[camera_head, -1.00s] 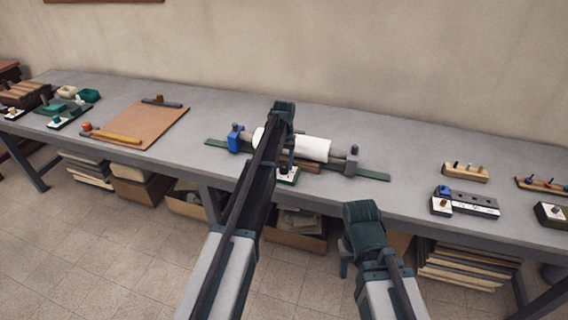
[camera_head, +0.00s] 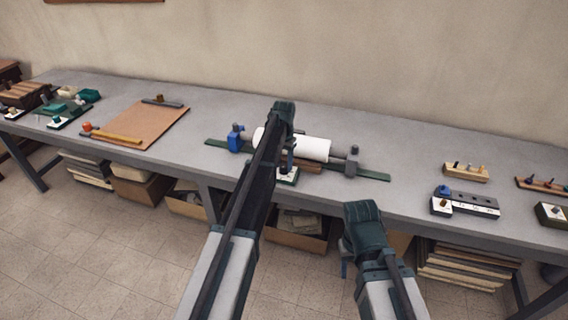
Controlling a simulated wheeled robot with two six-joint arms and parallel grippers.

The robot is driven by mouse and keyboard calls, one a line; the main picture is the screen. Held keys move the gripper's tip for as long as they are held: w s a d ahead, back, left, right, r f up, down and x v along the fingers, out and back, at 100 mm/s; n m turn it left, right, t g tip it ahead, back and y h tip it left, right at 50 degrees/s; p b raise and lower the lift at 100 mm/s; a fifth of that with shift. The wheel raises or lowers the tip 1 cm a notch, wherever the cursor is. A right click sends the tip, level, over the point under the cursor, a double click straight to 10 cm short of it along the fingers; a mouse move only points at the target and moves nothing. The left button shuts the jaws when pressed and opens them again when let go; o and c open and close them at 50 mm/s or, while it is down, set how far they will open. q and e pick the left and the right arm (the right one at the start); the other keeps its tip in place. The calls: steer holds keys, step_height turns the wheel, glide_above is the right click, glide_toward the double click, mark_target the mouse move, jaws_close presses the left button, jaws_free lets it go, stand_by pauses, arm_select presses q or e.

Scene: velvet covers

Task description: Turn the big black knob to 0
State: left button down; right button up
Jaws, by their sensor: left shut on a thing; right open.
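A lathe-like machine with a white roll (camera_head: 312,149) stands on a green rail (camera_head: 374,176) in the middle of the bench. A small white-faced control plate (camera_head: 290,177) sits at its front edge. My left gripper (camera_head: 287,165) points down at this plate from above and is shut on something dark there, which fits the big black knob. The knob is mostly hidden by the fingers and arm, and its pointer and any 0 mark cannot be read. My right gripper (camera_head: 345,262) is open and empty, in front of the bench and below its top edge.
A blue block (camera_head: 236,138) and a grey block (camera_head: 352,162) hold the roll's ends. A brown board (camera_head: 140,122) lies to the left. Small peg and knob blocks (camera_head: 468,203) stand at the right. Boxes and stacked boards fill the space beneath the bench.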

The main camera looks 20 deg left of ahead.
mark_target(284, 165)
arm_select(q)
steer(key=shift+c, duration=1.9)
jaws_free()
steer(key=shift+r, duration=0.15)
step_height(284, 165, up, 14)
steer(key=p, duration=1.3)
steer(key=shift+f+p, duration=0.25)
steer(key=shift+p, duration=0.15)
steer(key=s+d, duration=0.5)
steer(key=s, duration=0.7)
steer(key=s+d, duration=0.6)
steer(key=s, duration=0.6)
steer(key=s+d+m+y, duration=0.1)
steer(key=s+d, duration=0.5)
steer(key=s, duration=0.6)
steer(key=shift+s, duration=0.15)
